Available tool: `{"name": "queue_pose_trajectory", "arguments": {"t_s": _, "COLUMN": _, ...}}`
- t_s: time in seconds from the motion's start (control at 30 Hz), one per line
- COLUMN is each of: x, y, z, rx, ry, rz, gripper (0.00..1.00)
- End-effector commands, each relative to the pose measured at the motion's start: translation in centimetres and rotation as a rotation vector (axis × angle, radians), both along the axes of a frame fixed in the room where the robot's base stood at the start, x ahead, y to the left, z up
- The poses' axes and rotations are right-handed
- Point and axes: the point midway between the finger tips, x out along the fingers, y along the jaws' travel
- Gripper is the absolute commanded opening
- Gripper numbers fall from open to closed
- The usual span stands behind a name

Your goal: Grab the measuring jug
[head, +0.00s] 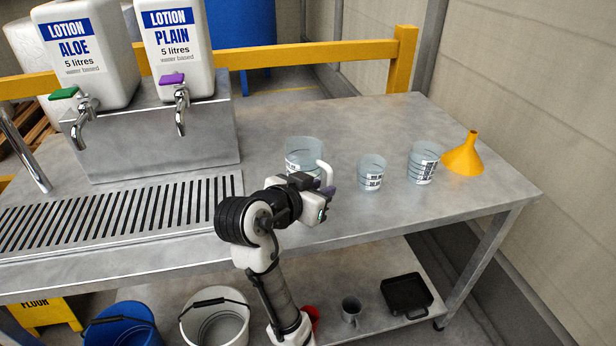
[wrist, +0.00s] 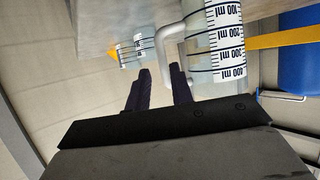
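The measuring jug (head: 301,152) is clear, with a printed scale and a pale handle (head: 326,174) on its right side. It stands upright on the steel table (head: 400,125). My gripper (head: 329,187) is at the handle, its dark fingers partly blending with it. In the wrist view, the jug (wrist: 226,40) shows its ml scale at the upper right. The two fingers (wrist: 161,72) are apart, and the pale handle (wrist: 168,50) shows in the gap between them. The right finger hides part of the handle. I cannot tell whether either finger touches it.
Two clear beakers without handles, one nearer (head: 371,174) and one farther (head: 423,163), stand right of the jug. A yellow funnel (head: 464,157) is beyond them. Lotion containers (head: 178,48) with taps stand at the left above a slotted drain (head: 120,215). Buckets and a black tray (head: 407,294) are below.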

Motion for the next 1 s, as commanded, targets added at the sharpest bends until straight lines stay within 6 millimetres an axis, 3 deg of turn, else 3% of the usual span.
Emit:
{"name": "queue_pose_trajectory", "arguments": {"t_s": 0.57, "x": 5.4, "y": -2.8, "z": -2.6, "rx": -0.002, "ry": 0.001, "rz": 0.001, "gripper": 0.23}}
{"name": "queue_pose_trajectory", "arguments": {"t_s": 0.87, "x": 5.9, "y": -3.0, "z": -2.8, "rx": -0.001, "ry": 0.0, "rz": 0.004, "gripper": 0.23}}
{"name": "queue_pose_trajectory", "arguments": {"t_s": 1.0, "x": 5.8, "y": -3.0, "z": -2.8, "rx": -0.001, "ry": 0.0, "rz": 0.004, "gripper": 0.06}}
